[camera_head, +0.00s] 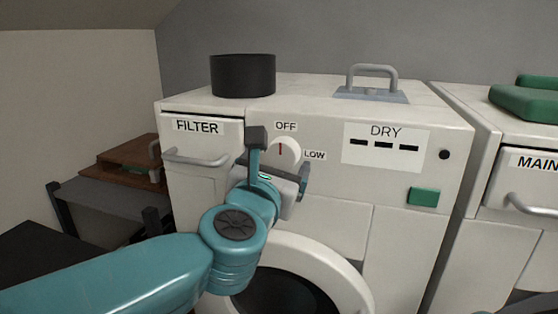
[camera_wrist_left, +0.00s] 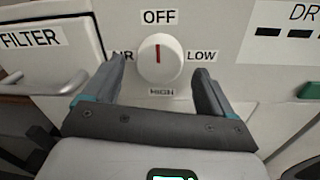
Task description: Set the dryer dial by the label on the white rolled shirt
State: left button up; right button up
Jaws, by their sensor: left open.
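The dryer (camera_head: 335,188) is white, with a round white dial (camera_head: 285,150) on its front. In the left wrist view the dial (camera_wrist_left: 161,62) has a red mark pointing straight up at OFF. LOW is at its right, HIGH below, and AIR at its left is partly covered by a finger. My left gripper (camera_head: 281,158) is open in front of the dial. In the left wrist view its fingers (camera_wrist_left: 160,72) stand on either side of the dial, with gaps; contact cannot be told. The white rolled shirt and my right gripper are not in view.
A FILTER drawer (camera_head: 203,133) with a bar handle is left of the dial. A DRY panel (camera_head: 387,147) and green button (camera_head: 423,197) are at right. A black cylinder (camera_head: 243,76) stands on top. A second white machine (camera_head: 520,215) is beside the dryer.

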pick_arm(q)
jog(key=shift+x, duration=0.75)
jog(key=c, duration=1.1)
jog(key=shift+o, duration=0.2)
jog(key=shift+m, duration=0.3)
